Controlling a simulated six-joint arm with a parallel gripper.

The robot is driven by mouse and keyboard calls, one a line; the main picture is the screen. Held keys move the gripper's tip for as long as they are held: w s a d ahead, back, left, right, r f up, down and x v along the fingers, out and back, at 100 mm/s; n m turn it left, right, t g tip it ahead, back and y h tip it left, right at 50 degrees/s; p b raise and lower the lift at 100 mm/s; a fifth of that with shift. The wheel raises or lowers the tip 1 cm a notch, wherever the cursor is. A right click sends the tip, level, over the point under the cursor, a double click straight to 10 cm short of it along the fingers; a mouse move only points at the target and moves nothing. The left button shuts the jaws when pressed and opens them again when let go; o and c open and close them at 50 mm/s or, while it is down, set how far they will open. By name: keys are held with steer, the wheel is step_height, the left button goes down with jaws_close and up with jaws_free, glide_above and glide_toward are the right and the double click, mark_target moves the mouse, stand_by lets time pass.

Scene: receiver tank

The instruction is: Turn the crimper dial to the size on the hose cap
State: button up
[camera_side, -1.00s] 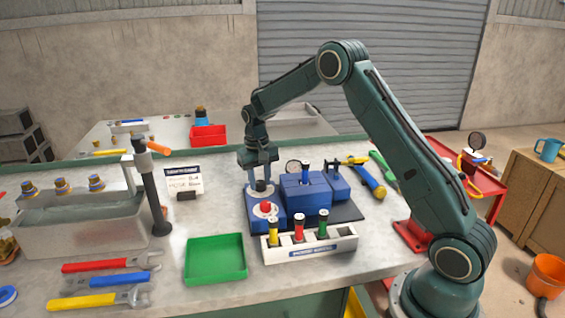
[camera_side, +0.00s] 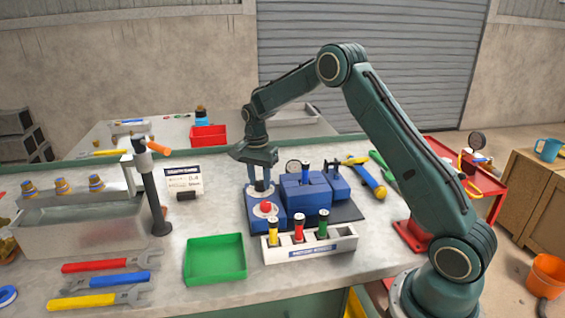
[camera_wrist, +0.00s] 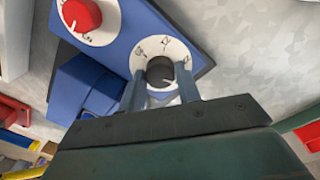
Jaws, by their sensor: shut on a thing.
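The crimper (camera_side: 305,200) is a blue machine on a dark mat near the middle of the bench. Its dial knob (camera_wrist: 160,72) is dark and round, on a white face (camera_wrist: 165,46) with printed marks; the marks are too blurred to read surely. My gripper (camera_side: 262,186) points down over the dial at the crimper's left end. In the wrist view its two fingers stand either side of the knob, shut on it. A red knob (camera_wrist: 82,14) on a white disc is beside the dial. Hoses with yellow (camera_side: 273,231), red (camera_side: 299,226) and green (camera_side: 322,223) parts stand in a white rack.
A small printed card (camera_side: 184,180) stands left of the crimper. A green tray (camera_side: 216,275) and several wrenches (camera_side: 98,281) lie at the front left.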

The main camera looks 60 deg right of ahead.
mark_target(259, 181)
steer(key=shift+m, duration=1.9)
steer(key=o, duration=1)
steer(key=r, duration=1.4)
steer(key=shift+w, duration=0.25)
